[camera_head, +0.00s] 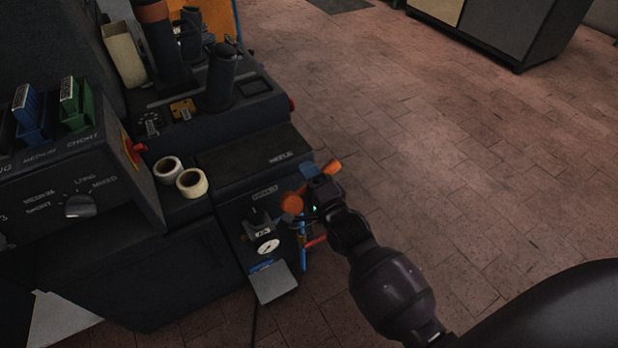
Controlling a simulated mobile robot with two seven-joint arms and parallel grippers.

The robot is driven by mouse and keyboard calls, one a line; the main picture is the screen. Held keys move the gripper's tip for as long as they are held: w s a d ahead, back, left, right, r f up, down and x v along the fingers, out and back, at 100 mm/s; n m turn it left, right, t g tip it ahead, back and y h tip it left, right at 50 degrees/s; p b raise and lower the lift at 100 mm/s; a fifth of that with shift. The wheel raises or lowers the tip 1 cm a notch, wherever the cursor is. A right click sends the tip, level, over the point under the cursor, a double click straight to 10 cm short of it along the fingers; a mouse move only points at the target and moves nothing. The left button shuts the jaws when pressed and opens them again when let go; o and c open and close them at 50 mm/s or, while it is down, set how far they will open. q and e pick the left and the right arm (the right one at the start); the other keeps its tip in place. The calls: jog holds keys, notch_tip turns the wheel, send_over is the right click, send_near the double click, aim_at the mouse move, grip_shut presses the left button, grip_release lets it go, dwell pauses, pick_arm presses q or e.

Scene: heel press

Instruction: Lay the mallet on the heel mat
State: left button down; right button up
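The heel mat (250,160) is the flat dark pad labelled heels on the low front shelf of the press, and it is bare. My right gripper (320,188) is beside the shelf's right end, at the front corner. Orange parts show on both sides of it, a rounded one (292,204) to the left and a short one (331,167) to the upper right. They look like parts of the mallet, but my gripper hides what lies between them. Whether its fingers are closed on it cannot be made out. My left gripper is out of the picture.
Two cream rolls (192,183) stand left of the mat. Behind it rise dark posts (221,78). Below the mat are a gauge (266,246) and a small grey plate (273,281). Red and blue tool parts (304,252) show below my gripper. Open floor lies to the right.

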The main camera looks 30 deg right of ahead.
jog(key=shift+r, duration=0.1)
jog(key=o, duration=0.9)
jog(key=s+p, duration=0.2)
jog(key=s, duration=0.8)
jog(key=shift+s+d, duration=0.15)
jog(key=shift+s, duration=0.2)
jog(key=shift+c, duration=0.4)
grip_shut()
jog(key=shift+w+r, duration=0.1)
jog(key=shift+r, duration=0.05)
